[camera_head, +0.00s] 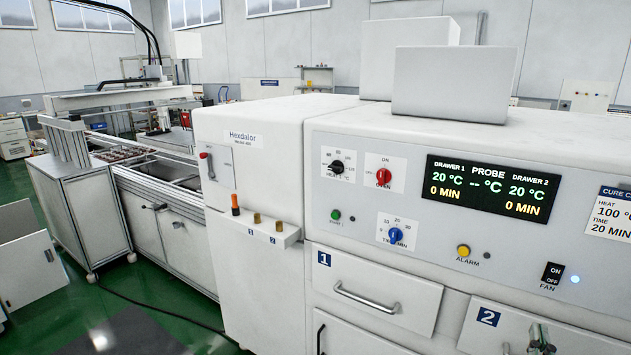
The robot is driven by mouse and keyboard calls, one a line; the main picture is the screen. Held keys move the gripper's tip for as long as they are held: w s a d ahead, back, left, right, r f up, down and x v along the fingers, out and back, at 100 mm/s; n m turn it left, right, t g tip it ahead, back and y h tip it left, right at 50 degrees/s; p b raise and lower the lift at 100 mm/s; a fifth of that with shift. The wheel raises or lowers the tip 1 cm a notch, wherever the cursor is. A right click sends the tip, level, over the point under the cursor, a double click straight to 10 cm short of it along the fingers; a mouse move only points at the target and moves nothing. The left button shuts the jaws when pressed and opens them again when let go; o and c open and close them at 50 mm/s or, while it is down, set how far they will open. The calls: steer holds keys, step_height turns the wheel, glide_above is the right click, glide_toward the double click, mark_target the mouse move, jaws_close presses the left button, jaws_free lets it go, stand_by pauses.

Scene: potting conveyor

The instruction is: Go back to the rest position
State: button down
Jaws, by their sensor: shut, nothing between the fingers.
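What looks like the tips of my gripper (541,338) shows at the bottom edge, right of the middle, in front of drawer 2 (480,318). The fingertips are dark grey metal, close together, with nothing seen between them. The rest of the gripper and my arm are below the picture. Whether the tips touch the drawer front or its handle cannot be told.
The white oven panel (400,190) has knobs, a lit display (487,188) and a fan switch (552,274). Drawer 1 (375,290) is shut. A white Hexdalor cabinet (250,180) stands to its left. Beyond are a conveyor bench (165,205), a wheeled cabinet (85,215) and green floor.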

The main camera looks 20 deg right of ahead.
steer(key=s+a+f+n+t+y, duration=0.1)
steer(key=s+a+f+n+y, duration=0.2)
steer(key=a+f, duration=0.55)
steer(key=s+a+f+n+t+y, duration=0.15)
steer(key=s+a+f+y, duration=0.35)
steer(key=a, duration=0.7)
steer(key=s+a+f+n+g+y, duration=0.1)
steer(key=s+a+f+n+y, duration=0.1)
steer(key=s+a, duration=0.4)
steer(key=s+a+f+n+y, duration=0.2)
steer(key=s+a, duration=0.4)
steer(key=s, duration=0.5)
steer(key=shift+s+f+g+y, duration=0.25)
steer(key=shift+s+g+y, duration=0.1)
steer(key=shift+y, duration=0.35)
